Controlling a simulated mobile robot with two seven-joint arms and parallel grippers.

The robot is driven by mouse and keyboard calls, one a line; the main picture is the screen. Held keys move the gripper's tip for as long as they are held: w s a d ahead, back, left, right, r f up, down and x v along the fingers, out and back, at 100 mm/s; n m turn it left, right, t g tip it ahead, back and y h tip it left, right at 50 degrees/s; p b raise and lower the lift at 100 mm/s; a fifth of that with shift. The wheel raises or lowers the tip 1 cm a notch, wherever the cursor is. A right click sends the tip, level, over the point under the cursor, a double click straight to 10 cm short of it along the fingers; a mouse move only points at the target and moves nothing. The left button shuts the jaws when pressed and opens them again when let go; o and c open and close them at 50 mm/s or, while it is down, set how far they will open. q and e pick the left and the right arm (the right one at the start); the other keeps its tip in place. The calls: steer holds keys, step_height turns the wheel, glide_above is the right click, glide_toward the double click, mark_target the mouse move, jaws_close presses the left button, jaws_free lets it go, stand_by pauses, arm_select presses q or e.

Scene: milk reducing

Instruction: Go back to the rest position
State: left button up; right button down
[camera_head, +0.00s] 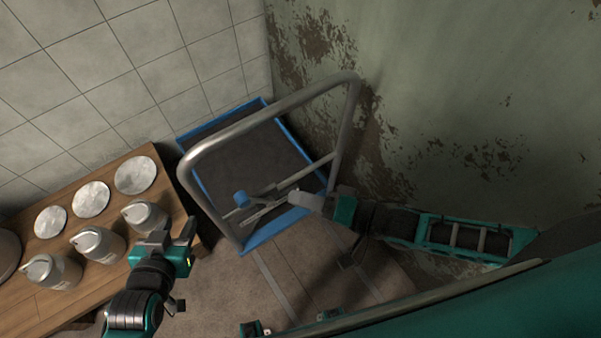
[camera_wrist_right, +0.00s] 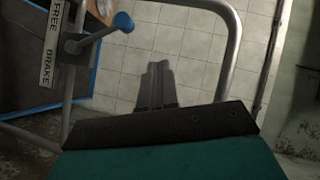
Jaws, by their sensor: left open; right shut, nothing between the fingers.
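My left gripper (camera_head: 172,234) is open and empty in the head view, close to the right-hand metal can at the table's edge. I cannot tell whether it touches the can. My right gripper (camera_head: 304,201) is beside the cart's frame, near the brake lever. In the right wrist view its fingers (camera_wrist_right: 157,85) are shut with nothing between them. The brake lever there has a blue knob (camera_wrist_right: 123,22), apart from the fingers, and a "FREE / BRAKE" label (camera_wrist_right: 50,45) beside it. The knob also shows in the head view (camera_head: 241,198).
A blue-edged cart (camera_head: 262,245) with a bent metal handle (camera_head: 265,112) stands by the peeling wall. A wooden table (camera_head: 150,158) at left holds several metal cans (camera_head: 97,246) and round pale discs (camera_head: 135,175). Some floor (camera_head: 225,290) is clear between them.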

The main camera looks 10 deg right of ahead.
steer(key=d+f+n+t+h, duration=0.1)
steer(key=d+n+h, duration=0.5)
steer(key=d+h, duration=0.4)
steer(key=shift+w+d+f+t+h, duration=0.15)
steer(key=shift+w+d+t+h, duration=0.05)
steer(key=shift+w+t+h, duration=0.1)
